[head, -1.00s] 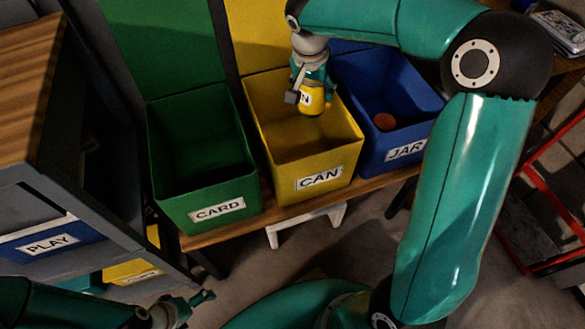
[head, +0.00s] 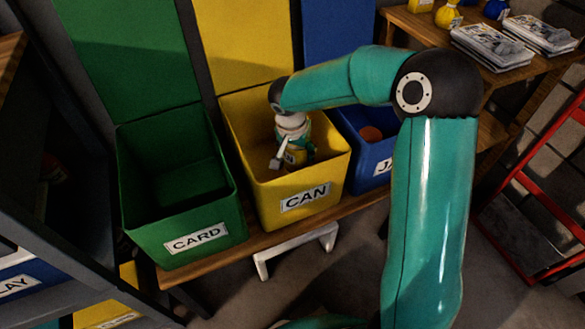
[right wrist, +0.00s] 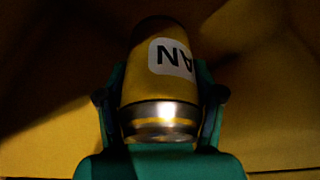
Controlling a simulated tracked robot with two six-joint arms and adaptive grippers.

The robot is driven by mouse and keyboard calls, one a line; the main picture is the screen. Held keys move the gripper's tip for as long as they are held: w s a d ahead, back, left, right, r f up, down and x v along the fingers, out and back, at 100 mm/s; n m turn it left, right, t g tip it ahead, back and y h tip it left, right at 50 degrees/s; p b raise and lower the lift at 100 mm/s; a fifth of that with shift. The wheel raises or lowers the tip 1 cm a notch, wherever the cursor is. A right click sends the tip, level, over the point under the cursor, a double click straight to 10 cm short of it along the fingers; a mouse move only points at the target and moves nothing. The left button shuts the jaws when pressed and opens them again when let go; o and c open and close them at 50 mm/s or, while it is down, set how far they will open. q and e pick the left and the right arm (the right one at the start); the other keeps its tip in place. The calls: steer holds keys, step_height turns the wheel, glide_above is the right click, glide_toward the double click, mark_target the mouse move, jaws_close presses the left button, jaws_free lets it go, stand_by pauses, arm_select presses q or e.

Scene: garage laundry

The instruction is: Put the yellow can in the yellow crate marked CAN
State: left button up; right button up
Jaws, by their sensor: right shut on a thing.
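The yellow crate marked CAN (head: 262,205) stands on a wooden bench between a green and a blue crate. My right gripper (head: 292,160) reaches down inside its opening. It is shut on the yellow can (head: 294,158), which is mostly hidden by the gripper in the head view. In the right wrist view the yellow can (right wrist: 160,70) lies between both fingers, with a silver end towards me and a white label. The crate's yellow inside surrounds it. Whether the can touches the crate floor is not clear. My left gripper is not in view.
The green CARD crate (head: 190,225) is on the left and looks empty. The blue JAR crate (head: 370,175) on the right holds a reddish round thing (head: 371,133). Paper stacks (head: 492,45) lie on a table at the back right. A red frame (head: 520,190) stands at the right.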

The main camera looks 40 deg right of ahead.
mark_target(297, 163)
steer(key=shift+f+b, duration=0.85)
steer(key=shift+f, duration=1.95)
steer(key=shift+f+b, duration=0.3)
steer(key=shift+b, duration=0.15)
steer(key=o, duration=0.8)
steer(key=shift+r, duration=0.1)
steer(key=shift+r+p, duration=0.4)
steer(key=shift+p, duration=0.2)
steer(key=shift+p+v, duration=1.05)
steer(key=shift+v, duration=2.55)
